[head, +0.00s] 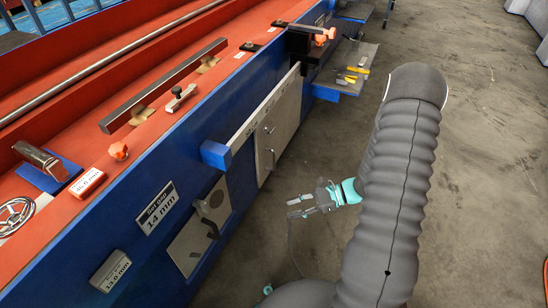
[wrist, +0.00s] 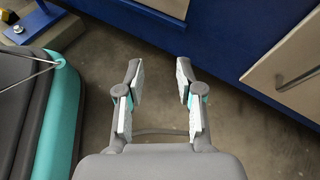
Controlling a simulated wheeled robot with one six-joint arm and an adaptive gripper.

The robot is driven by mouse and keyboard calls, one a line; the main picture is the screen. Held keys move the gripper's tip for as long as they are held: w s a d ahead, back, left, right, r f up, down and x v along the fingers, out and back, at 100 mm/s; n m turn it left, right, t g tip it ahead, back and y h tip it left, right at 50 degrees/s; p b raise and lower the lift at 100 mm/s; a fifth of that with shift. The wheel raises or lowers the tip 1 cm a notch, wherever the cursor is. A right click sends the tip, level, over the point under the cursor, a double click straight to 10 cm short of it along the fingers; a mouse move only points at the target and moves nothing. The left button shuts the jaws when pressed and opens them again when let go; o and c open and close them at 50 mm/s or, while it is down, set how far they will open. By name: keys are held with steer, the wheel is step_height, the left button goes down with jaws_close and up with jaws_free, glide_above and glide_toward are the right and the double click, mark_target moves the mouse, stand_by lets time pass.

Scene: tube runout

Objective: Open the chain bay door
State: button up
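A tall beige door panel (head: 281,122) is set in the blue side of the long machine in the head view. It lies flush and looks shut, with small dark fittings (head: 268,130) on its face. A smaller beige panel (head: 190,245) with a dark handle (head: 211,229) sits nearer; I cannot tell which is the chain bay door. My gripper (head: 301,206) is beside the machine, apart from both panels. In the wrist view my gripper (wrist: 160,82) is open and empty over the floor. A beige panel (wrist: 290,60) with a bar handle (wrist: 298,78) is at right.
A blue block (head: 215,154) and a pale rail jut from the machine's side above the door. A shelf (head: 337,94) with yellow-handled tools sticks out farther back. Label plates (head: 157,208) mark the blue side. The concrete floor (head: 490,160) at right is clear.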

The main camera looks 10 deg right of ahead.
steer(key=w+d+f+m+t, duration=0.2)
steer(key=w+f+m+t, duration=0.3)
steer(key=w+t, duration=0.1)
steer(key=w+d+r+m+t+h, duration=0.1)
steer(key=w+d+r+m+t, duration=0.4)
steer(key=w, duration=0.3)
glide_above(274, 170)
steer(key=shift+w+d+f+n+t+b, duration=0.1)
steer(key=shift+w+f+n+t+b, duration=0.25)
steer(key=shift+f, duration=0.35)
jaws_close()
